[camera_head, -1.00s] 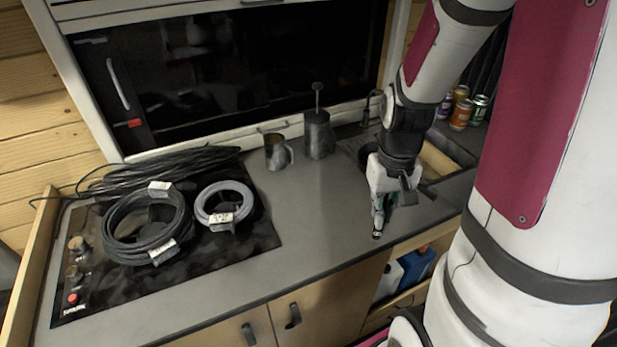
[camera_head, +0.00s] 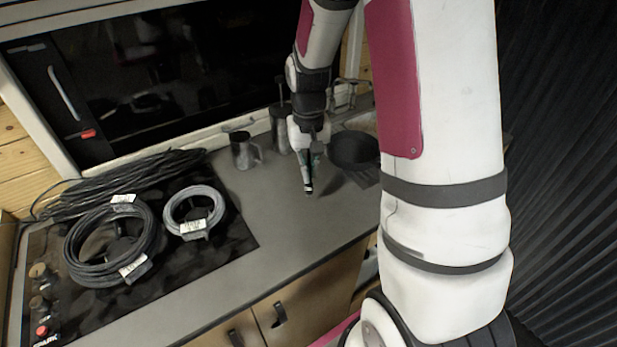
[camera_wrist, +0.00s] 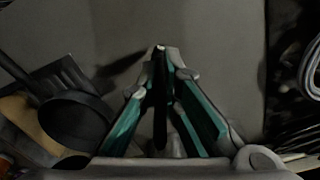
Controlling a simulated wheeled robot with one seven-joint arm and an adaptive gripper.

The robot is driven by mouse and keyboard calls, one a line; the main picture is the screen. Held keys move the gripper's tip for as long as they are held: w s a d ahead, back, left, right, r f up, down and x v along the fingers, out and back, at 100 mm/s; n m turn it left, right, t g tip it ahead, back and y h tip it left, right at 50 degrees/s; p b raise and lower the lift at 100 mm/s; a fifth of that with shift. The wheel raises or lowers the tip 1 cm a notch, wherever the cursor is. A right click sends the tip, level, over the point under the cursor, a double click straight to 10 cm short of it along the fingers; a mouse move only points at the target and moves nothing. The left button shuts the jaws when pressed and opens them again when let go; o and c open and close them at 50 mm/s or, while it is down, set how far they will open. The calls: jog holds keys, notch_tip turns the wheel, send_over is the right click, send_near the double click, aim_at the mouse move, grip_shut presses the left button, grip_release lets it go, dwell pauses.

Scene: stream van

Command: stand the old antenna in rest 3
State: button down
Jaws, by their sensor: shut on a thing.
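My gripper (camera_head: 308,188) hangs point-down over the grey counter, in front of the tall lidded pot and right of the metal jug. In the wrist view its green-padded fingers (camera_wrist: 162,52) come together at the tips. A slim dark thing (camera_wrist: 160,125) shows between them; I take it to be the old antenna, but most of it is hidden and its shape is unclear. Its height above the counter is hard to tell. I cannot make out rest 3 or any numbered rest.
A black pan (camera_head: 355,148) stands right of my gripper; it also shows in the wrist view (camera_wrist: 75,122). A metal jug (camera_head: 244,152) and tall pot (camera_head: 283,132) stand behind. Labelled cable coils (camera_head: 110,245) (camera_head: 195,210) lie left on a black panel. The counter between is clear.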

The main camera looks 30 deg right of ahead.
aim_at(308, 188)
jog(key=shift+w, duration=0.25)
jog(key=shift+f+p, duration=0.4)
jog(key=shift+f, duration=1.4)
jog(key=c, duration=2.2)
grip_release()
jog(key=shift+f, duration=0.15)
jog(key=o, duration=0.4)
